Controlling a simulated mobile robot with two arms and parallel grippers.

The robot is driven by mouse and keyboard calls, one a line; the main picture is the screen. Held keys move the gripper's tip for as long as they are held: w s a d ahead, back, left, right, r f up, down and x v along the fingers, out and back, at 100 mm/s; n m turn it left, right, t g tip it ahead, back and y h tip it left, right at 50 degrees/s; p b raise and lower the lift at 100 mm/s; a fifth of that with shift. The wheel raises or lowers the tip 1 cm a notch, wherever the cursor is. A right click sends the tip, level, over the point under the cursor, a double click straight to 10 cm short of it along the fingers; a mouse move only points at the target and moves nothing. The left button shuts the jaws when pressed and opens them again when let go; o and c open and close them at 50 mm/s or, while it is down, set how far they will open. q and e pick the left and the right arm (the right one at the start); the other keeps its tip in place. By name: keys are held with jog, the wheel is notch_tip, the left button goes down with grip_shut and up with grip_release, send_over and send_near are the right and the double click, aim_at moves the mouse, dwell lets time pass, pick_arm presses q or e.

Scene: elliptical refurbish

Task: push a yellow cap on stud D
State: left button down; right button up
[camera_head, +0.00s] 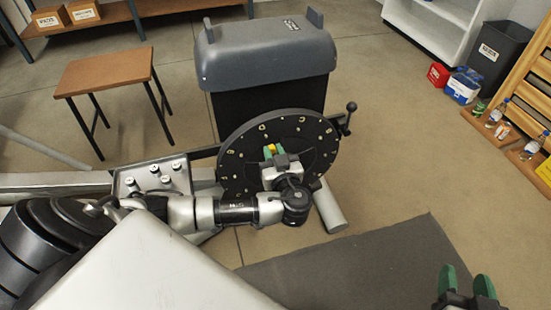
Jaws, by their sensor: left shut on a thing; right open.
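A dark round disc (236,163) on the elliptical carries several small pale studs or marks around its face. They are too small for me to read which is stud D. I cannot tell whether the cap touches the disc. The gripper and wrist hide the disc's lower middle. My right gripper (468,284) is open and empty at the bottom right, over the dark mat (385,262).
A grey box (127,186) with several pale round pieces stands left of the disc. The grey housing (262,60) rises behind the disc, and a crank handle (347,115) sticks out at its right. A brown stool (105,72) stands at left.

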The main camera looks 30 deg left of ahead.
aim_at(267, 136)
pick_arm(q)
jog(key=shift+b+x, duration=0.3)
jog(key=shift+x, duration=1.5)
pick_arm(e)
jog(key=shift+w+a+r+t, duration=0.15)
jog(key=shift+r+t, duration=0.35)
jog(key=shift+w+a+r+t, duration=0.1)
jog(key=shift+w+r+t, duration=0.05)
jog(key=shift+r+t, duration=0.35)
jog(key=shift+r, duration=0.15)
jog(key=shift+a+r+t+y, duration=0.15)
jog(key=shift+r+t+y, duration=0.35)
pick_arm(q)
jog(key=shift+w+a+b, duration=0.4)
jog(key=shift+a+b, duration=0.05)
jog(key=shift+b, duration=0.1)
pick_arm(e)
jog(key=shift+a+r+t, duration=0.1)
jog(key=shift+r+t, duration=0.8)
jog(key=shift+r, duration=0.05)
pick_arm(q)
jog(key=c, duration=0.9)
grip_release()
jog(key=shift+c, duration=0.2)
